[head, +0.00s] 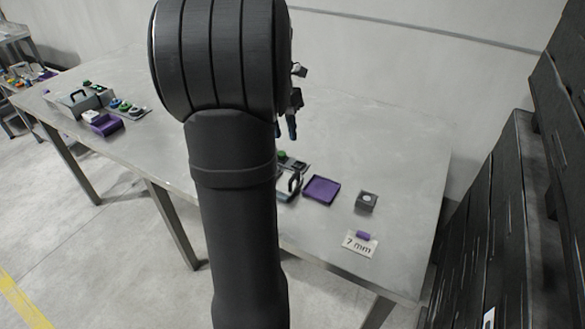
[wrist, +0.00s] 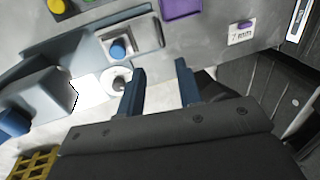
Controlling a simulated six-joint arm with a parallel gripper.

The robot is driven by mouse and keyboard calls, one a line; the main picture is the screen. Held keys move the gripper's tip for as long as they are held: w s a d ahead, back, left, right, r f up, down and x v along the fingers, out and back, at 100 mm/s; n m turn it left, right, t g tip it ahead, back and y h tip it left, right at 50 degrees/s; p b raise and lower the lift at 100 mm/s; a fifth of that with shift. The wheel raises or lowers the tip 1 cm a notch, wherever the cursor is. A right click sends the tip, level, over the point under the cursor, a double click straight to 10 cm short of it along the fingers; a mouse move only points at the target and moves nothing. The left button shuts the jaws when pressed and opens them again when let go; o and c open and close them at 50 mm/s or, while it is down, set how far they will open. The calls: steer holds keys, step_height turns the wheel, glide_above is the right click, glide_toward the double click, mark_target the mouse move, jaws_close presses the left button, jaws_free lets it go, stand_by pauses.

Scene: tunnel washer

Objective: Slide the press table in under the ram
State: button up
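In the wrist view, a grey sliding plate or tray with a blue knob (wrist: 118,48) lies above and left of my fingers; it may be the press table, but I cannot tell for sure. My gripper (wrist: 157,68) is open, its two blue fingers apart with nothing between them. A large grey body (wrist: 35,100) with a blue end, possibly part of the press, lies at the left. I cannot make out the ram. In the head view my arm hides much of the press area; only a grey-blue part with a dark handle (head: 294,183) shows beside it.
A grey case (head: 77,103) and a purple bin (head: 106,125) stand far left. Dark panels (head: 500,200) border the right.

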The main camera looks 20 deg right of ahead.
mark_target(294, 175)
steer(key=f, duration=0.4)
steer(key=s+d+f, duration=0.1)
steer(key=f, duration=0.7)
steer(key=shift+s+d+f, duration=0.2)
steer(key=shift+s+d, duration=0.15)
steer(key=shift+d, duration=0.05)
jaws_close()
